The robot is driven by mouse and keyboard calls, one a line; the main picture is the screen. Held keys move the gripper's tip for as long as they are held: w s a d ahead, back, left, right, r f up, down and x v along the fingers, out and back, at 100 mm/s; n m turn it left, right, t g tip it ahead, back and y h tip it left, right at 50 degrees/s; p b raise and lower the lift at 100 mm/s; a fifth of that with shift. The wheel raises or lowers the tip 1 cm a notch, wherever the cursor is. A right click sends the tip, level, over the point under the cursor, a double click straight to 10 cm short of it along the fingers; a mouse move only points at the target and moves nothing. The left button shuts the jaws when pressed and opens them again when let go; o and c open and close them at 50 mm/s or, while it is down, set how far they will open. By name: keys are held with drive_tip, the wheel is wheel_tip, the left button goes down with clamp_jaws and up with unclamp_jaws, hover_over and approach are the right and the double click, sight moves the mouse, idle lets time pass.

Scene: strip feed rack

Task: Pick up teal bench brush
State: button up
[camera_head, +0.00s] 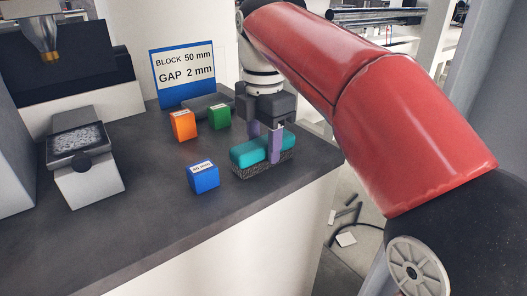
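The teal bench brush (245,153) lies on the dark bench top near its right edge, with its dark speckled bristles (258,169) facing down on the surface. My gripper (264,148) points down over the brush. One purple finger stands in front of the brush's near side and the other shows behind it, so the fingers straddle the teal body. I cannot tell whether the fingers press on it or leave a gap.
An orange block (183,126), a green block (219,117) and a blue block (203,177) stand left of the brush. A sign (184,75) stands behind them. A grey device (85,165) is at left. The front bench (150,225) is clear.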

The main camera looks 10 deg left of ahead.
sight(263, 140)
drive_tip(key=c, duration=0.7)
drive_tip(key=shift+r, duration=0.15)
drive_tip(key=shift+c, duration=0.2)
wheel_tip(263, 140, up, 8)
drive_tip(key=p, duration=0.2)
drive_tip(key=shift+w+p, duration=0.1)
drive_tip(key=shift+p, duration=0.2)
drive_tip(key=shift+r, duration=0.9)
drive_tip(key=o, duration=0.5)
drive_tip(key=shift+c, duration=1.3)
